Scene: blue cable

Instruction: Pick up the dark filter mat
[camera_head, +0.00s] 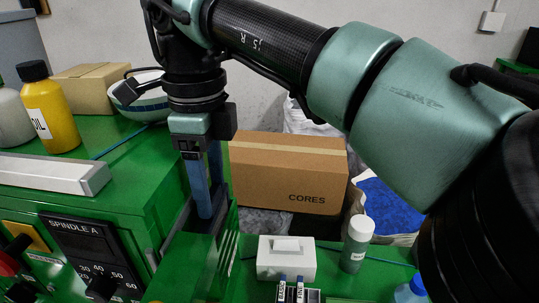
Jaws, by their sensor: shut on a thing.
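My gripper (207,211) points straight down at the right edge of the green machine, left of the picture's middle. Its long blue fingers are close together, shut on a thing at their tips. A dark, flat piece (203,224) shows around the fingertips and looks like the dark filter mat. Its outline is small and hard to make out. The fingers hide part of it, and I cannot tell whether it is clear of the surface below.
A cardboard box (285,172) stands behind my gripper. A white box (286,262) and a green bottle (356,243) stand on the lower green surface.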

